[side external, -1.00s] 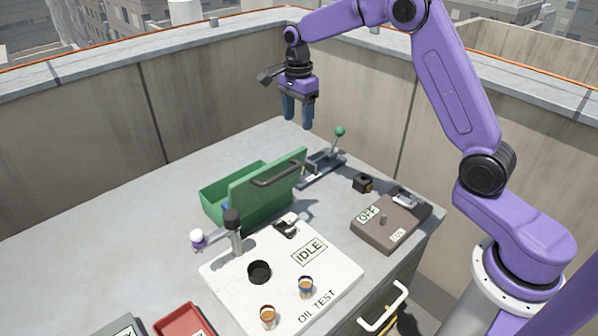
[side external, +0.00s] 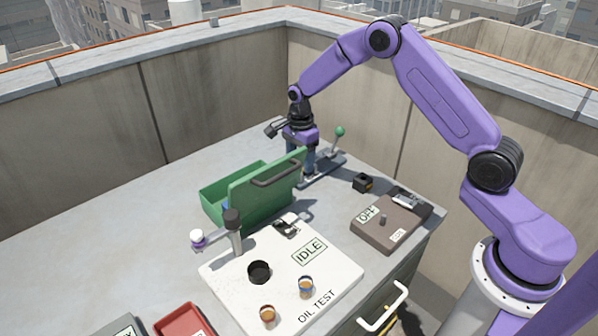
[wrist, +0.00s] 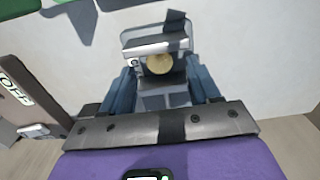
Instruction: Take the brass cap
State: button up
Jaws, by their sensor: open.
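The brass cap looks to be the round gold disc (wrist: 160,63) in the wrist view. It sits on a grey metal fixture (wrist: 150,42). My gripper (wrist: 165,88) is open, its blue fingers spread on either side below the disc in the picture; I cannot tell whether they touch anything. In the side external view my gripper (side external: 306,174) is low over the table, behind the green box's raised lid, at the near-left end of the fixture with a green-knobbed lever (side external: 339,131). The disc is hidden in that view.
The green box (side external: 228,188) with its raised lid (side external: 262,188) stands close to my gripper. A small black block (side external: 362,183) and a brown OFF box (side external: 390,232) lie to the right. The white IDLE plate (side external: 340,270) holds two small cups. Open table lies at left.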

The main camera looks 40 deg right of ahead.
jog(key=shift+f, duration=1.2)
jog(key=c, duration=1.1)
